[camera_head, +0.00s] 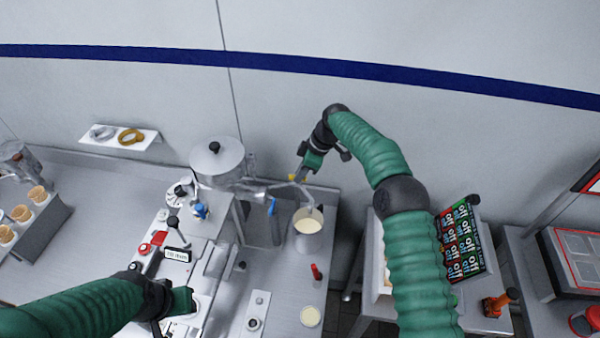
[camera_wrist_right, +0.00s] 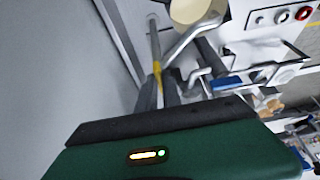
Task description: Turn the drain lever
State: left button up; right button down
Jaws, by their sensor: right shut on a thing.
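A grey lever with a yellow band (camera_wrist_right: 157,68) shows between the dark fingers of my right gripper (camera_wrist_right: 160,95) in the right wrist view. The gripper is shut on it. In the head view my right gripper (camera_head: 300,176) is at the wall side of the machine, by a small yellow part, right of the lidded steel tank (camera_head: 217,165). A curved metal spout pipe (camera_head: 290,189) runs close below it. A blue-handled lever (camera_head: 272,206) is apart from it, to the lower left. My left gripper (camera_head: 185,303) is over the control panel; its fingers are unclear.
A steel pot of cream-coloured liquid (camera_head: 308,231) stands under the spout. A red-handled tool (camera_head: 316,272) and a cream disc (camera_head: 310,316) are on the counter. A sign board (camera_head: 460,240) stands right of my right arm.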

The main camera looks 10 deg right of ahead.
jog(key=shift+w+r, duration=0.2)
jog(key=c, duration=1.6)
grip_release()
jog(key=shift+o, duration=0.4)
jog(key=shift+f, duration=0.15)
jog(key=shift+d, duration=0.1)
jog(key=shift+s+d+r, duration=0.1)
jog(key=shift+d+r, duration=0.05)
jog(key=shift+r, duration=0.2)
jog(key=v, duration=1.6)
